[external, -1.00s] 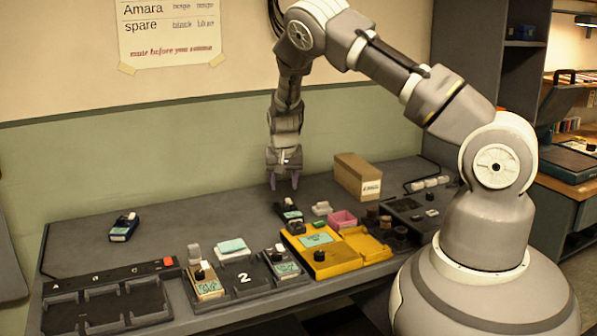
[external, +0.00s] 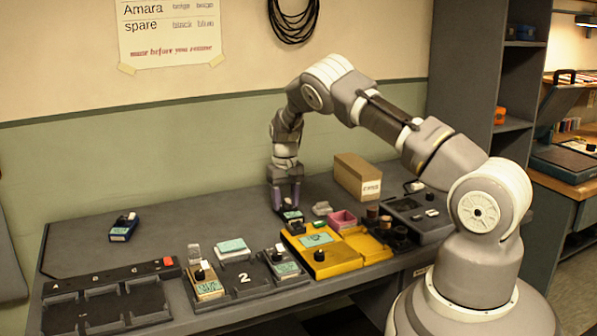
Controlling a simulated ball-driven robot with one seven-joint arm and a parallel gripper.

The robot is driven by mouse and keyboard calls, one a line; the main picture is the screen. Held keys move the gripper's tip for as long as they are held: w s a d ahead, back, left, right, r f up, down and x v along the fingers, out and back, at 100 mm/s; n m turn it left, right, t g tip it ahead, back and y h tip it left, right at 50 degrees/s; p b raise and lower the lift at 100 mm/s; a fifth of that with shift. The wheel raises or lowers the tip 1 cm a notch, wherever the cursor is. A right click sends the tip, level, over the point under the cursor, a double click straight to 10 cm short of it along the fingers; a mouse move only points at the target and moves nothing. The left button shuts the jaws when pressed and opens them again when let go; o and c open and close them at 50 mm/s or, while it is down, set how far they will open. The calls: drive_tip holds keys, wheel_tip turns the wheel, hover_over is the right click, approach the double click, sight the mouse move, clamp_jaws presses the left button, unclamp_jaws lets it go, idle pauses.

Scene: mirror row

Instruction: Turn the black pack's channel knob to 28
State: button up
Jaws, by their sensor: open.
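The black pack (external: 294,221) lies on the desk just behind the yellow unit, with a pale label on its near part. My gripper (external: 286,206) points straight down over it, open. Its two purple fingers stand apart on either side of the pack's far part, where its knob is. The fingers hide most of the knob, and I cannot tell whether they touch it. The knob's pointer and the channel number are too small to read.
The yellow unit (external: 345,262) with a black knob stands close in front. Beige (external: 207,288) and dark grey (external: 285,267) packs stand in front, a blue pack (external: 123,228) far left. The desk's left middle is clear.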

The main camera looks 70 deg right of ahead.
clamp_jaws()
drive_tip(key=shift+m, duration=0.3)
drive_tip(key=m+p, duration=0.1)
drive_tip(key=m, duration=0.2)
drive_tip(key=shift+r, duration=0.1)
drive_tip(key=shift+m+p, duration=0.55)
drive_tip(key=shift+m, duration=1.45)
